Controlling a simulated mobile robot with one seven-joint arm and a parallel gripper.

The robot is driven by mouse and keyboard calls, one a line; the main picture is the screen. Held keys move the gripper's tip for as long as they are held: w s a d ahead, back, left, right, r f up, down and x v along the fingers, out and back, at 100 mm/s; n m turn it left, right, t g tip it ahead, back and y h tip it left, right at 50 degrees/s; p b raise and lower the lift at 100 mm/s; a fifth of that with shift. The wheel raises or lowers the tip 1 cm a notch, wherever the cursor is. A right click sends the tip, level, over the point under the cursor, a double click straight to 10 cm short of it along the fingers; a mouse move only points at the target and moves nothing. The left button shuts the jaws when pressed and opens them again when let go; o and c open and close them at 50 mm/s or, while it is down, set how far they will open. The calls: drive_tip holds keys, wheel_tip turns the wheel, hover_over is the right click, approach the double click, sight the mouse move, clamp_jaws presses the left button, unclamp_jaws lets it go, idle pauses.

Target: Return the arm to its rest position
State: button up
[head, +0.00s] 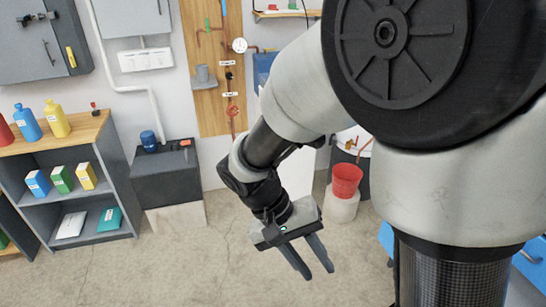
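My gripper (308,262) hangs in the middle of the head view, pointing down and slightly right over the concrete floor. Its two dark fingers stand apart with a gap between them, and no object shows in the gap. My arm folds down from the upper right, its large pale links filling much of the right side and hiding what lies behind them.
A grey shelf (120,160) with bottles and boxes stands at the left. A dark grey box (168,180) with a blue jar (148,141) sits beside it. A red bucket (346,181) stands behind my arm. The floor (190,265) at lower left is clear.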

drive_tip(key=s+d+r+t+y+p, duration=0.1)
drive_tip(key=d+r+t+y+p, duration=0.1)
drive_tip(key=r, duration=0.7)
drive_tip(key=s+d+r+t+y+p, duration=0.1)
drive_tip(key=d+r+t+y+p, duration=0.1)
drive_tip(key=r, duration=0.7)
drive_tip(key=s+d+r+t+y+p, duration=0.1)
drive_tip(key=d+r+t+y+p, duration=0.1)
drive_tip(key=r+p, duration=0.3)
wheel_tip(320, 180, up, 4)
drive_tip(key=shift+s+f+t, duration=0.1)
drive_tip(key=shift+s+t, duration=0.15)
drive_tip(key=shift+t, duration=0.45)
